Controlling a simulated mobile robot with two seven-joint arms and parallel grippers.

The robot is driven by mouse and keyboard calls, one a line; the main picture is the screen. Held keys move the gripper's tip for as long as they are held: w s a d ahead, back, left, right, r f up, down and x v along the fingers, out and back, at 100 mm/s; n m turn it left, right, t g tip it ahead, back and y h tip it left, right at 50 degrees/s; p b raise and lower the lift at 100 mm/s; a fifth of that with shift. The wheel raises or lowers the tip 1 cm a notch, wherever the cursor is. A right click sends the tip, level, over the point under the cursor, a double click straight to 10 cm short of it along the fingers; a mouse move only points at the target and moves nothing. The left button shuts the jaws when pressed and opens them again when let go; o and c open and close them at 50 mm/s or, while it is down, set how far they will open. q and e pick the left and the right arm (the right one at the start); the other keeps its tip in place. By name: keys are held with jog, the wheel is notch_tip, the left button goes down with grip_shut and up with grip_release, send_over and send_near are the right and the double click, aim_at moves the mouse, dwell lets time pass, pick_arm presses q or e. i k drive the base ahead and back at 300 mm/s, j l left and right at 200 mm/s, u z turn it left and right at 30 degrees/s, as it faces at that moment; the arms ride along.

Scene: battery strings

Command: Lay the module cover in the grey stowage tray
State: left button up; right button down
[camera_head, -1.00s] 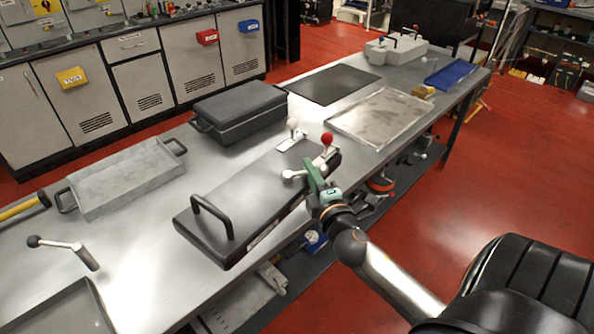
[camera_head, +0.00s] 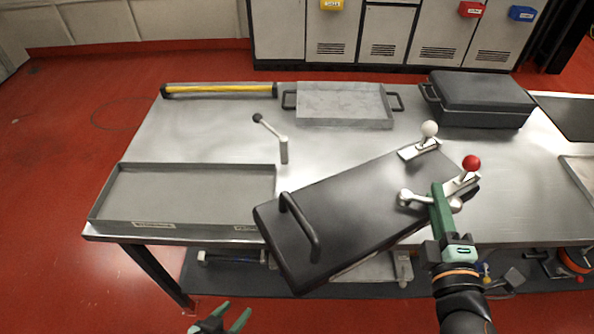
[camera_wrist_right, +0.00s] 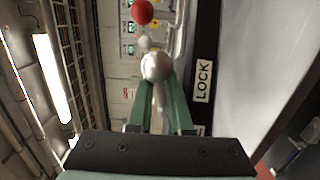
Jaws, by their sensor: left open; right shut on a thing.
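A long dark slab with a black bar handle (camera_head: 350,205), which looks like the module cover, lies askew across the bench, its near corner past the front edge. Whether it is a separate lid is unclear. My right gripper (camera_head: 437,198) is at its right end, shut on a silver ball-ended lever (camera_head: 412,197). In the right wrist view the silver ball (camera_wrist_right: 156,66) shows at the green fingertips. A shallow grey tray (camera_head: 200,168) with front label strips, apparently the stowage tray, stands empty at left. My left gripper (camera_head: 235,316) is open and empty below the bench edge.
A lighter grey tray with handles (camera_head: 345,120) stands at the back, near a yellow bar (camera_head: 220,90) and a crank (camera_head: 272,137). White-knobbed (camera_head: 429,130) and red-knobbed (camera_head: 471,163) levers stand by my right gripper. A dark case (camera_head: 475,95) is back right.

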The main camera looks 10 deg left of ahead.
aim_at(183, 200)
jog(key=j+z, duration=0.1)
jog(key=j, duration=0.3)
jog(key=k+j+z, duration=0.15)
jog(key=j, duration=0.3)
jog(key=k+j+z, duration=0.1)
jog(key=j, duration=0.3)
jog(key=k+j+z, duration=0.1)
jog(key=j, duration=0.3)
jog(key=k+j+z, duration=0.1)
jog(key=j, duration=0.3)
jog(key=k+j+z, duration=0.1)
jog(key=j+z, duration=0.3)
jog(key=j, duration=0.65)
jog(key=i+j+z, duration=0.1)
jog(key=j, duration=0.2)
jog(key=i+j, duration=0.1)
jog(key=j, duration=0.25)
jog(key=z, duration=0.05)
